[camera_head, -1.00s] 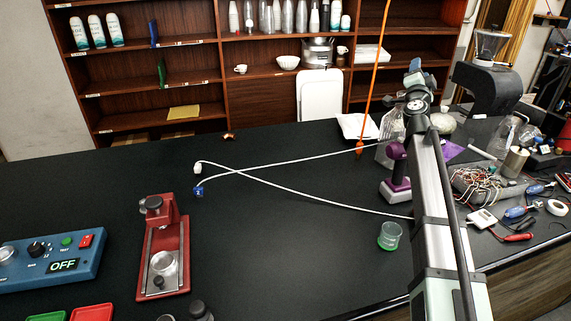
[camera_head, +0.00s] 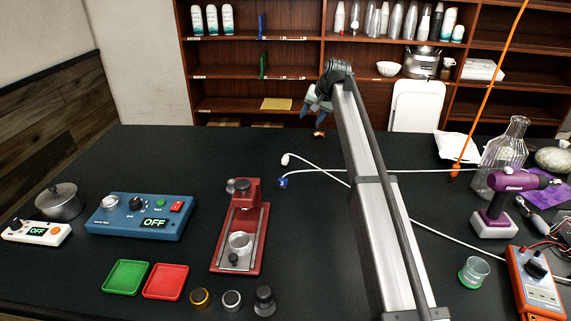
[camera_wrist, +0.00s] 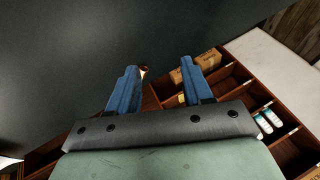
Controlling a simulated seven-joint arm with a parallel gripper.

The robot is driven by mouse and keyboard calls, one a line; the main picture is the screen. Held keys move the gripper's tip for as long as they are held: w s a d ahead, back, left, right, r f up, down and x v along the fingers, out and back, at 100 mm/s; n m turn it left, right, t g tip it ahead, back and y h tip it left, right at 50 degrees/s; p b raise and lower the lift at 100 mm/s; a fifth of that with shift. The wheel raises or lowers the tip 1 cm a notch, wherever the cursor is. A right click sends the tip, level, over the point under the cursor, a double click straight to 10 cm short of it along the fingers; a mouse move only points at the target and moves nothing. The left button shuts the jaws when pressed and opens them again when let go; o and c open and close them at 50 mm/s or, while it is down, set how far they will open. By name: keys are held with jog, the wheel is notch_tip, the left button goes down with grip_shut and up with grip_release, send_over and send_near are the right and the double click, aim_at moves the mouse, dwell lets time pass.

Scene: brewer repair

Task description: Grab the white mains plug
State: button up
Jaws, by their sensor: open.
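The white mains plug (camera_head: 285,159) lies on the dark bench at the end of a white cable, in the head view. A blue plug (camera_head: 282,183) on a second white cable lies just in front of it. My gripper (camera_head: 313,108) is above the bench's back edge, up and slightly right of the white plug in the picture, and apart from it. Its blue fingers are spread with nothing held between them, as the wrist view (camera_wrist: 160,76) also shows. The white plug does not show in the wrist view.
A red stand (camera_head: 249,194) is left of the plugs. A blue control box (camera_head: 110,222) reading OFF stands farther left. A small orange-brown object (camera_head: 319,134) is at the back edge. A purple tool (camera_head: 497,205) stands at right.

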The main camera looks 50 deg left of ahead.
aim_at(286, 156)
jog(key=s+a+f+h, duration=0.1)
jog(key=s+a+h, duration=0.2)
jog(key=s+h, duration=0.5)
jog(key=f, duration=0.4)
jog(key=s+f+y, duration=0.1)
jog(key=f, duration=0.4)
jog(key=f+y, duration=0.1)
jog(key=f, duration=0.3)
jog(key=shift+s+d+f+m+g, duration=0.15)
jog(key=shift+f+m+g, duration=0.15)
jog(key=shift+m, duration=0.1)
jog(key=shift+c, duration=0.4)
grip_shut()
